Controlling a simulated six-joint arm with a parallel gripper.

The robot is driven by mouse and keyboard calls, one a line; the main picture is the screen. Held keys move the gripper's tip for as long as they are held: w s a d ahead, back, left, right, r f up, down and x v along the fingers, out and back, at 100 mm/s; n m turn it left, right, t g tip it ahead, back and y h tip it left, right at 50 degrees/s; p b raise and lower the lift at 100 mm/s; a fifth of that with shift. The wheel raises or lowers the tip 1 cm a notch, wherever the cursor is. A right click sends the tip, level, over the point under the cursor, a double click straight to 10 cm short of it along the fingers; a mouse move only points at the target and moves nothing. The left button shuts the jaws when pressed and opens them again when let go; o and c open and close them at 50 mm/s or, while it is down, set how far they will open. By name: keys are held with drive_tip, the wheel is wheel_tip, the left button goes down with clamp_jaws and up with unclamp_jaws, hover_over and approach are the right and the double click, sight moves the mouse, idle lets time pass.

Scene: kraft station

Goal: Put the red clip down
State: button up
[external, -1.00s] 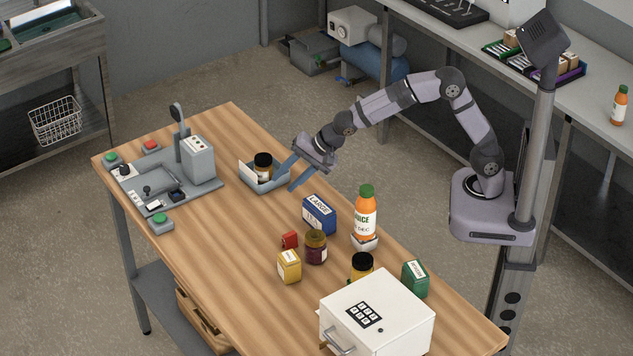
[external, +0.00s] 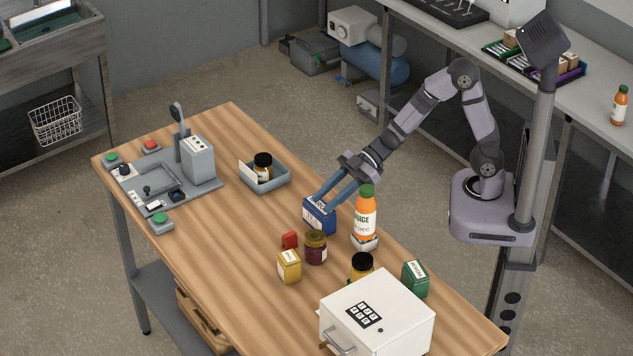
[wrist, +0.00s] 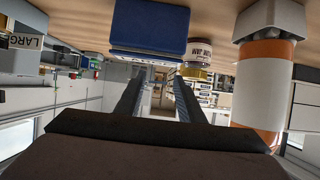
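A small red object (external: 290,240), likely the red clip, rests on the wooden table (external: 235,260), just left of the dark jam jar (external: 316,247). I cannot make it out in the wrist view. My gripper (external: 324,205) points down at the blue box (external: 320,217), its fingertips overlapping that box in the external view. In the wrist view my gripper (wrist: 158,82) has its two dark fingers apart with nothing between them. The blue box (wrist: 150,30) is close to the fingertips there; whether they touch it is unclear.
An orange juice bottle (external: 365,215) stands right of the blue box. A yellow box (external: 289,267), a green box (external: 415,278) and a white safe (external: 375,315) stand nearer the front. A grey tray (external: 265,185) holds a jar. The table's left middle is clear.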

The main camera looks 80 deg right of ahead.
approach(291, 233)
drive_tip(key=shift+x, duration=1.25)
drive_tip(key=shift+p+x, duration=0.7)
drive_tip(key=shift+x, duration=1.9)
clamp_jaws()
